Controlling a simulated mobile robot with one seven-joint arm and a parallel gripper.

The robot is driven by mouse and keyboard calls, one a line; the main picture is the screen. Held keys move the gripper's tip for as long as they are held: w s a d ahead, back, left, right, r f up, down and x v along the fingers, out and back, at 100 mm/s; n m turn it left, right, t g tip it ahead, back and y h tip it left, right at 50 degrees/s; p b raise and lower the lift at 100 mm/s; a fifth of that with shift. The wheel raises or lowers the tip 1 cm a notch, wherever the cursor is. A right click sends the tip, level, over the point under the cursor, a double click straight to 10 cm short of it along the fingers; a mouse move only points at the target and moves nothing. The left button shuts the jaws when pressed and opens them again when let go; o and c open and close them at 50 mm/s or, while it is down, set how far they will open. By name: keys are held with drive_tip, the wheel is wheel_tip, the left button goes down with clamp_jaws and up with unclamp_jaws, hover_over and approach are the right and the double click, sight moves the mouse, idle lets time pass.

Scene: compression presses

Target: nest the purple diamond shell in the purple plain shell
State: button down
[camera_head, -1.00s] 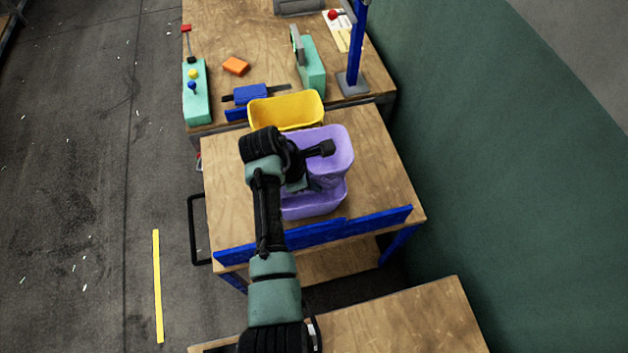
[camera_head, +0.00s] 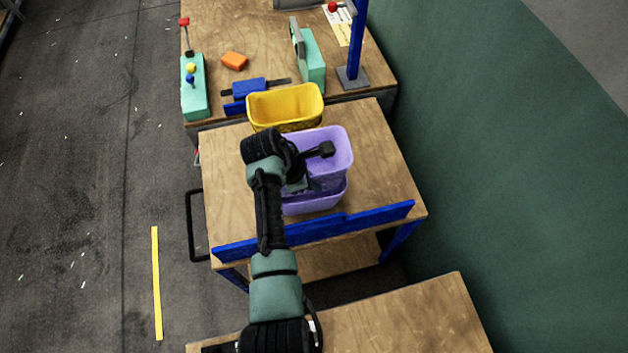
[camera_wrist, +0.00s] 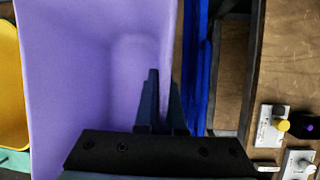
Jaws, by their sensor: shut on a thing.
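My gripper (camera_wrist: 163,105) is shut on the wall of a purple shell (camera_wrist: 75,60), one finger inside it and one outside. In the head view this held shell (camera_head: 338,150) is upright, its open top facing up, and partly hidden by my arm. A second purple shell (camera_head: 315,204) stands on the cart below it, showing only its near part. The held shell's lower part overlaps the lower shell's opening and appears to be in it; I cannot tell how deep or whether they touch. No diamond pattern is legible, so I cannot tell the two apart by marking.
A yellow bin (camera_head: 287,108) stands right behind the purple shells and shows at the wrist view's left edge. The wooden cart top (camera_head: 385,185) is clear on the right; a blue rail (camera_head: 375,217) runs along its near edge. A workbench with fixtures (camera_head: 225,85) lies beyond.

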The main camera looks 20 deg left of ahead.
drive_tip(key=shift+f, duration=0.1)
drive_tip(key=shift+f+b, duration=0.95)
drive_tip(key=shift+f, duration=0.2)
drive_tip(key=shift+r, duration=0.1)
idle(0.4)
drive_tip(key=c, duration=0.9)
unclamp_jaws()
drive_tip(key=shift+c, duration=0.2)
drive_tip(key=shift+p, duration=0.4)
drive_tip(key=shift+r+p, duration=4.95)
drive_tip(key=shift+p, duration=0.05)
